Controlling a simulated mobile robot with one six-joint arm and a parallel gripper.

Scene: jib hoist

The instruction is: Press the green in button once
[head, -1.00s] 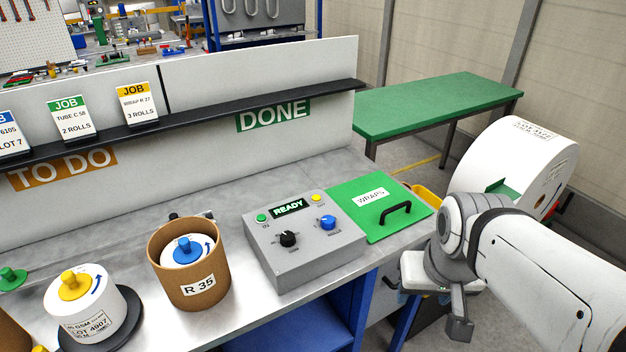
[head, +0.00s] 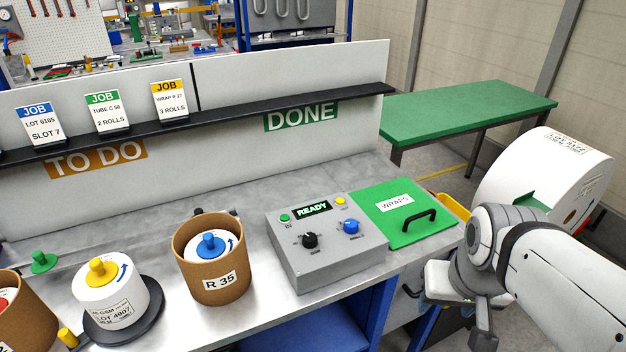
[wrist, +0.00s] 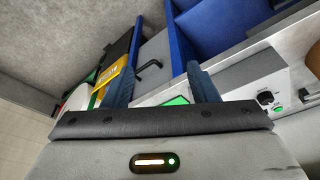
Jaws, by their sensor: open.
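The green IN button (head: 285,217) sits at the back left corner of a grey control box (head: 335,265) on the bench. Beside it a small display (head: 312,209) reads READY. A yellow button, a black knob (head: 310,241) and a blue knob (head: 351,227) share the box top. My gripper (head: 468,312) is right of the box, past the bench's front edge, apart from the button. In the wrist view my gripper (wrist: 160,82) is open, with nothing seen between its fingers. Part of the control box (wrist: 284,92) shows there at the right.
A green WRAPS lid (head: 388,225) with a black handle adjoins the box on the right. A brown R 35 tube (head: 213,280) stands left of the box. A large white roll (head: 545,178) is beyond my arm. A shelf with job cards runs behind.

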